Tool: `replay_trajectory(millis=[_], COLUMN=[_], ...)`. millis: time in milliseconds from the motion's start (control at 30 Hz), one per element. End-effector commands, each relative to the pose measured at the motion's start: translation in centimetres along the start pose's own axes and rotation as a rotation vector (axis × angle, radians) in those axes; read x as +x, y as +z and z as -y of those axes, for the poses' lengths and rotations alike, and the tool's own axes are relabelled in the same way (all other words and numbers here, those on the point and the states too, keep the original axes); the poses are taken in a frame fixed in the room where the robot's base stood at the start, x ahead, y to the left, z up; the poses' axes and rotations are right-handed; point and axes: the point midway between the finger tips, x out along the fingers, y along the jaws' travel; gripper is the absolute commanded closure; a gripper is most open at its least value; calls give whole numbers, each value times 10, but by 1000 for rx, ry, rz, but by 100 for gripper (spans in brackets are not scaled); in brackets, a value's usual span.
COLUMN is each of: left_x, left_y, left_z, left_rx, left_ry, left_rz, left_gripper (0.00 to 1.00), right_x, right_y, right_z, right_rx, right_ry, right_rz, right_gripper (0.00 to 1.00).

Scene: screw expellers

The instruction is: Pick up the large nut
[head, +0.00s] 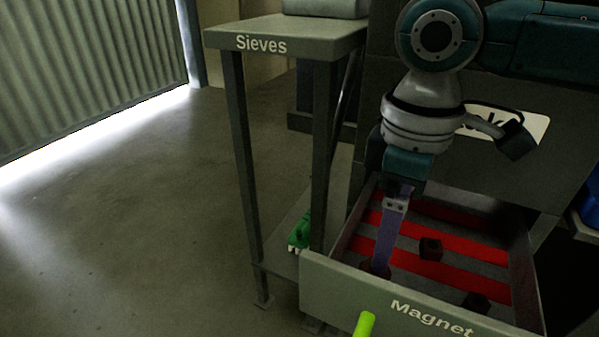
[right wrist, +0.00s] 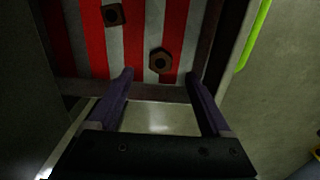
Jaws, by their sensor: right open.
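Several dark rusty nuts lie in the Magnet drawer (head: 345,282), on its red and grey striped floor. One hexagonal nut (right wrist: 160,60) lies just ahead of my right fingertips, centred between them in the right wrist view; in the head view this nut (head: 370,269) is partly hidden by my gripper. A squarer nut (head: 431,248) lies further right; it also shows in the right wrist view (right wrist: 113,14). Another nut (head: 477,302) lies near the drawer's front. I cannot tell for sure which is largest. My right gripper (head: 380,262) points down into the drawer, open and empty; its fingers also show in the right wrist view (right wrist: 160,77).
The drawer walls close in around the gripper, with a bright green handle (head: 364,324) on the front. A Sieves table (head: 285,42) stands to the left, with a green object (head: 300,234) low by its legs. Open floor lies further left.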

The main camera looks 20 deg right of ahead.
Motion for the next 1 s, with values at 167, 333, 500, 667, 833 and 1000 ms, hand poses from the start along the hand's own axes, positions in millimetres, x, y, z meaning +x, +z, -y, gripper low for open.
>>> replay_trajectory(millis=[167, 333, 500, 667, 833, 1000], left_x=[14, 35, 47, 45, 45, 45], left_y=[5, 11, 15, 15, 15, 15], left_z=[0, -1, -2, -2, -2, -2], left_rx=[0, 0, 0, 0, 0, 0], left_ry=[0, 0, 0, 0, 0, 0], left_rz=[0, 0, 1, 1, 1, 1], left_gripper=[0, 0, 0, 0, 0, 0], right_x=[21, 47, 67, 65, 65, 65], right_y=[-1, -4, -4, -4, -4, -4], right_z=[0, 1, 1, 1, 1, 1], right_rx=[-1, -2, -1, -2, -2, -2], right_ry=[0, 0, 1, 1, 1, 1], right_rz=[-1, 1, 1, 1, 0, 0], right_gripper=[17, 17, 17, 17, 30, 49])
